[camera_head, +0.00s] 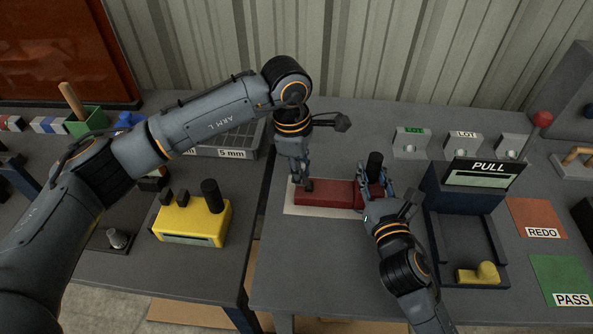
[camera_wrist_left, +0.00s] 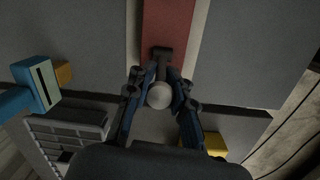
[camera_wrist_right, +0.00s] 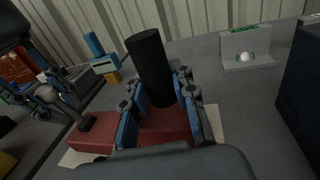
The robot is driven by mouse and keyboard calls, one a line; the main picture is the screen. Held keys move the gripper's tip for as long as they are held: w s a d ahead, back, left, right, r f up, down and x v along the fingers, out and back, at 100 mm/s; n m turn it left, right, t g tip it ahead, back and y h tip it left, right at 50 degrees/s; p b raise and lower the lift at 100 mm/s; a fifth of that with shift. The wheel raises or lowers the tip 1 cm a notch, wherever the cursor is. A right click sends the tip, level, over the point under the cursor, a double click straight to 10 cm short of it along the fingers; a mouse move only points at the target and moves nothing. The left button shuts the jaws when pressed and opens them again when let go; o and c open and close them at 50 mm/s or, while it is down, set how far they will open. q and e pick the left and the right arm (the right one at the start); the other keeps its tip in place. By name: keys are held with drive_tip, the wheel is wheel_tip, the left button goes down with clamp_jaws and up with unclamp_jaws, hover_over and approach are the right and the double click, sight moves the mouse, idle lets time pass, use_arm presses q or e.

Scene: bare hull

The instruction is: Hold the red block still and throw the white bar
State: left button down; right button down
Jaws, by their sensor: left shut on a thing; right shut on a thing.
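The red block (camera_head: 328,193) lies on a pale mat (camera_head: 300,211) on the right table. A black post (camera_head: 375,161) stands up at its right end, and my right gripper (camera_head: 376,187) is closed around the post's base. The right wrist view shows the post (camera_wrist_right: 150,65) between the fingers. My left gripper (camera_head: 304,186) is at the block's left end, shut on a short bar with a pale round tip (camera_wrist_left: 159,95). The bar's dark foot (camera_wrist_left: 161,56) sits on the red block (camera_wrist_left: 168,25). The fingers hide part of the bar.
Right of the block stands a dark blue fixture (camera_head: 462,210) with a PULL sign (camera_head: 486,168). A red REDO pad (camera_head: 538,219) and green PASS pad (camera_head: 562,279) lie beyond it. A yellow box (camera_head: 193,221) stands on the left table, across a gap.

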use_arm(q)
drive_tip(key=y, duration=0.1)
drive_tip(key=d+y, duration=0.1)
drive_tip(key=shift+d+r+y, duration=0.2)
drive_tip(key=shift+d+y, duration=0.05)
drive_tip(key=shift+y, duration=0.05)
drive_tip(key=shift+s+d+f+y, duration=0.1)
drive_tip(key=shift+d+y, duration=0.25)
drive_tip(key=shift+y, duration=0.45)
drive_tip(key=shift+d+y, duration=0.3)
drive_tip(key=shift+y, duration=0.5)
drive_tip(key=c, duration=1.1)
unclamp_jaws()
drive_tip(key=v, duration=1.2)
drive_tip(key=shift+s, duration=0.2)
drive_tip(key=shift+c, duration=0.3)
